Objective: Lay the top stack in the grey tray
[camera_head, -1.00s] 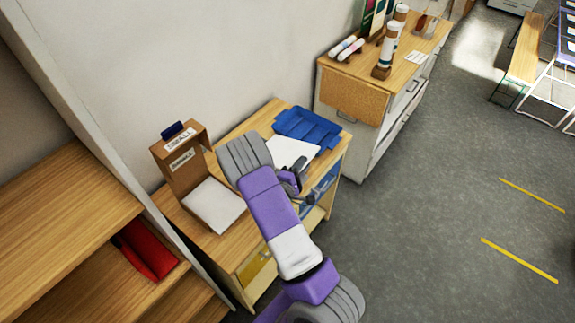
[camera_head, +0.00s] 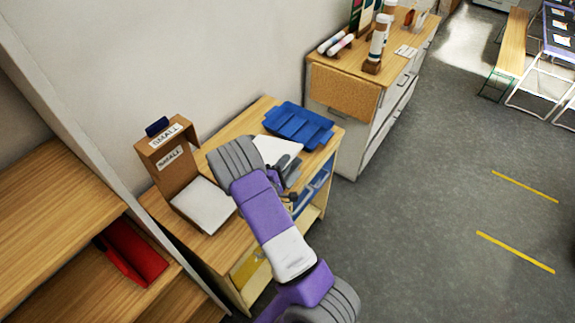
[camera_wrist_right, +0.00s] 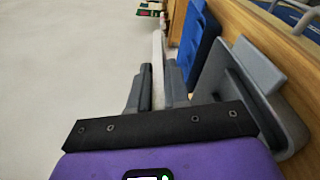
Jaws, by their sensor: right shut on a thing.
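My right gripper (camera_wrist_right: 157,80) is shut on a thin white stack (camera_wrist_right: 158,50), seen edge-on between its grey fingers in the right wrist view. In the head view a white stack (camera_head: 277,150) shows just beyond my purple right arm, beside the blue tray; the arm hides part of it. A grey, tray-like thing (camera_wrist_right: 254,66) lies close to the right of the fingers in the wrist view. Its inside cannot be made out. Another white stack (camera_head: 203,206) lies at the foot of a brown holder marked SMALL (camera_head: 172,165). My left gripper is out of view.
A blue tray (camera_head: 298,125) lies at the back of the wooden table (camera_head: 158,202). A cabinet (camera_head: 345,95) with bottles stands beyond. Wooden shelves with a red folder (camera_head: 135,250) are at left.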

